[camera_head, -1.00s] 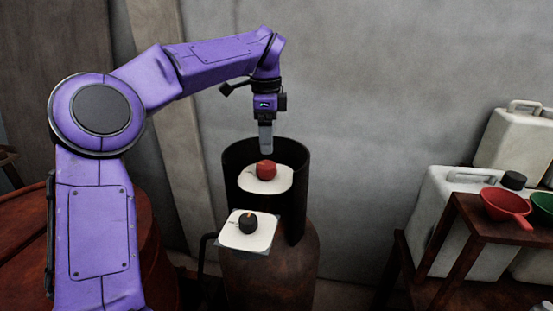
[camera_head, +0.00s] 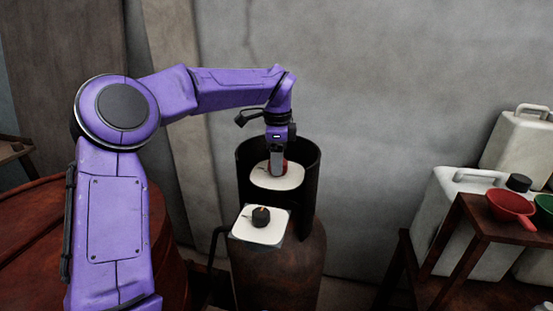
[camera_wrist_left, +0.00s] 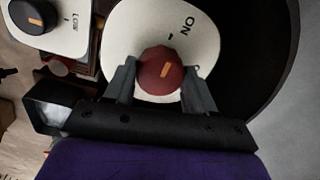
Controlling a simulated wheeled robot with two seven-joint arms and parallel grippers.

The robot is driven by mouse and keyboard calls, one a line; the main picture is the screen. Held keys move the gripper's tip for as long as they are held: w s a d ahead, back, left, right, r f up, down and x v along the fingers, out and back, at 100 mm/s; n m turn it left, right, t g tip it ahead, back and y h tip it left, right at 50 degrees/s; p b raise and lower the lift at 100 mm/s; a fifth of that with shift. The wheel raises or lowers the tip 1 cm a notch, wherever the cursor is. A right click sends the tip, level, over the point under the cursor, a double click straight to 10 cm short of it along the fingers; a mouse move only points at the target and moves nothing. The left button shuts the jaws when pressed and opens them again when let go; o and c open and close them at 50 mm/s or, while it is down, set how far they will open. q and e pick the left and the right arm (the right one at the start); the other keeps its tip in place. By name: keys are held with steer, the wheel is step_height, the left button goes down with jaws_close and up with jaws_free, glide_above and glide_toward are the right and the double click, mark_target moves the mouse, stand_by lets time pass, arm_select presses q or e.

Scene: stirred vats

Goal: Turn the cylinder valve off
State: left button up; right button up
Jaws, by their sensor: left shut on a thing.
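The red valve knob (camera_head: 285,168) sits on a white round-cornered plate (camera_head: 290,182) inside the dark open collar (camera_head: 311,190) on top of the rusty cylinder (camera_head: 280,275). My left gripper (camera_head: 277,170) points down and is shut on the red knob. In the left wrist view the red knob (camera_wrist_left: 160,72) lies between my two fingers (camera_wrist_left: 160,88), with an orange mark on its face. The white plate (camera_wrist_left: 122,30) there bears the word ON and a short black tick. My fingers and wrist hide part of the knob in the head view.
A black knob (camera_head: 261,215) on a lower white plate (camera_head: 247,232) is in front, marked LOW in the left wrist view. A red drum (camera_head: 30,240) stands left. White jugs (camera_head: 445,215) and a shelf with a red funnel (camera_head: 508,203) stand right. A grey wall (camera_head: 370,120) is behind.

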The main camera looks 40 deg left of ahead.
arm_select(q)
steer(key=shift+f, duration=0.1)
steer(key=shift+d+m, duration=0.1)
steer(key=shift+m, duration=0.2)
steer(key=shift+f+m+b, duration=0.15)
steer(key=shift+m+b, duration=0.2)
steer(key=shift+m, duration=0.65)
steer(key=m, duration=0.2)
steer(key=shift+m, duration=0.3)
steer(key=m, duration=0.2)
steer(key=shift+m, duration=0.4)
steer(key=m+p, duration=0.1)
steer(key=m, duration=0.3)
steer(key=shift+m+p, duration=0.3)
steer(key=m+p, duration=0.2)
steer(key=m, duration=0.3)
steer(key=shift+h, duration=0.3)
steer(key=shift+m+p, duration=0.3)
